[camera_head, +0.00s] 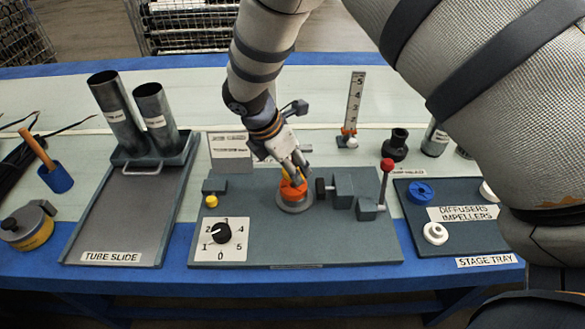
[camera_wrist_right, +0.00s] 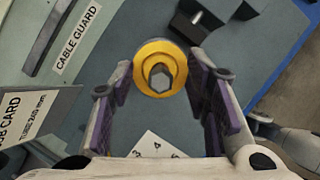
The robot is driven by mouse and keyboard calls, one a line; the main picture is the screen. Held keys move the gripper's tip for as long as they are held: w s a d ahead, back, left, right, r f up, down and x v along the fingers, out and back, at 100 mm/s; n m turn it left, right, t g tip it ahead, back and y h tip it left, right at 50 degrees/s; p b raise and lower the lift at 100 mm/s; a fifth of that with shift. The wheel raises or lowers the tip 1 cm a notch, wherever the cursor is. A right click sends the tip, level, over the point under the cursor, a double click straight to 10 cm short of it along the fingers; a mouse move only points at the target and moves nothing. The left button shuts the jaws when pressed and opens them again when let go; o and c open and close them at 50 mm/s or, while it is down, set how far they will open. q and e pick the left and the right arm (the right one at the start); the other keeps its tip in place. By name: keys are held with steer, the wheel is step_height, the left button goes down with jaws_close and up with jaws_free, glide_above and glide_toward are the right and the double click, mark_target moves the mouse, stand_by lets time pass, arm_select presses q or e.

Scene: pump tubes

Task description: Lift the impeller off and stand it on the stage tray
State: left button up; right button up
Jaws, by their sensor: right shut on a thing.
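My right gripper (camera_head: 291,174) reaches down over the stand in the middle of the grey base plate (camera_head: 250,240). Its fingers are shut on a yellow round part, which I take as the impeller (camera_wrist_right: 160,68); a grey hexagonal shaft end shows at its centre. My left gripper is not in view.
A red-knobbed lever (camera_head: 386,180) and grey blocks (camera_head: 342,192) stand between the gripper and the stage tray. A dial (camera_head: 221,232) is at the front left. The tube slide (camera_head: 125,215) holds two upright tubes. My arm hides part of the tray's right side.

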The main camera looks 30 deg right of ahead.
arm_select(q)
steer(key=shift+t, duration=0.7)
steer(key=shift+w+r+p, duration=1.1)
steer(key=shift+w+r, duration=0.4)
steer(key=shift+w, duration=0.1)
arm_select(e)
step_height(320, 180, up, 12)
steer(key=shift+f, duration=0.1)
